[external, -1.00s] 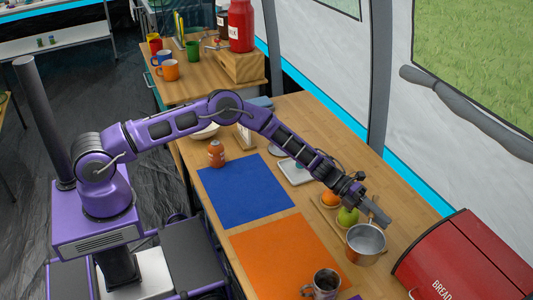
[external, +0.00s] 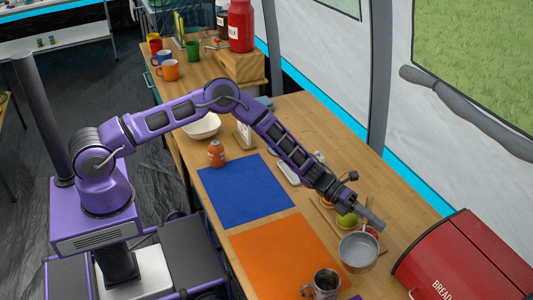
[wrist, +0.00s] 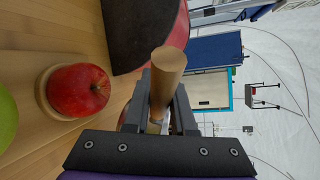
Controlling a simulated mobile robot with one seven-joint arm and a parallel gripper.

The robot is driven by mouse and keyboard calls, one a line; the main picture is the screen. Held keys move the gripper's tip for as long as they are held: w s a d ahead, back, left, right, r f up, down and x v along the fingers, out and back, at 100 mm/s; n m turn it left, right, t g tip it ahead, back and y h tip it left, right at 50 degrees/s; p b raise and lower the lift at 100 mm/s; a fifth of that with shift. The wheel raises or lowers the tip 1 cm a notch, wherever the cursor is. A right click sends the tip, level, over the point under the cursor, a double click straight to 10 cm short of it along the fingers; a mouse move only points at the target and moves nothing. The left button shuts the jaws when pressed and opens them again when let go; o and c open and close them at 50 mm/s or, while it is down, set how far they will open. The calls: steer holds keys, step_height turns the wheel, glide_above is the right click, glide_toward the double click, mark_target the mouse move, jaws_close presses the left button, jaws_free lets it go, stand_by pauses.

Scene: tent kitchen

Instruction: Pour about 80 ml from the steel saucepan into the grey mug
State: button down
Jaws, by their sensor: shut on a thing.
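The steel saucepan (external: 358,254) is at the right part of the table in the external view, its open mouth facing up toward the camera. It looks lifted clear of the table, though the gap is hard to judge. My gripper (external: 371,219) is at its far side, shut on the handle. In the wrist view the round wooden handle (wrist: 168,62) sits between the fingers; the pan's bowl is not clearly visible there. The grey mug (external: 325,283) stands upright near the orange mat's front edge, left of and nearer than the pan. Its inside looks dark; its contents cannot be told.
A red apple (wrist: 78,90) and a green fruit (external: 347,220) lie close to my gripper. The red bread box (external: 465,262) stands right of the pan.

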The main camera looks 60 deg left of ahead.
steer(key=s+d+r+m+t+h+p, duration=0.1)
steer(key=s+d+r+m+t+p, duration=0.1)
steer(key=s+r+m, duration=0.4)
steer(key=s+r, duration=0.3)
steer(key=shift+d+r+m+p, duration=0.2)
steer(key=shift+r+m+p, duration=0.1)
steer(key=shift+r, duration=0.1)
stand_by(1.1)
steer(key=shift+s, duration=0.1)
steer(key=shift+s+d, duration=0.1)
steer(key=shift+s, duration=0.1)
steer(key=shift+s+d, duration=0.1)
steer(key=shift+s, duration=0.1)
steer(key=shift+s+f+m+b, duration=0.15)
steer(key=shift+s+m+b, duration=0.4)
steer(key=shift+s+m, duration=0.2)
stand_by(0.3)
steer(key=shift+s+d+r+m+t+h+b, duration=0.2)
steer(key=shift+s+r+m+b, duration=0.1)
steer(key=shift+s+m, duration=0.3)
steer(key=shift+s+d+r+m+t+h+b, duration=0.1)
steer(key=shift+s+d+r+m+h+b, duration=0.15)
steer(key=shift+s+m, duration=0.25)
stand_by(0.5)
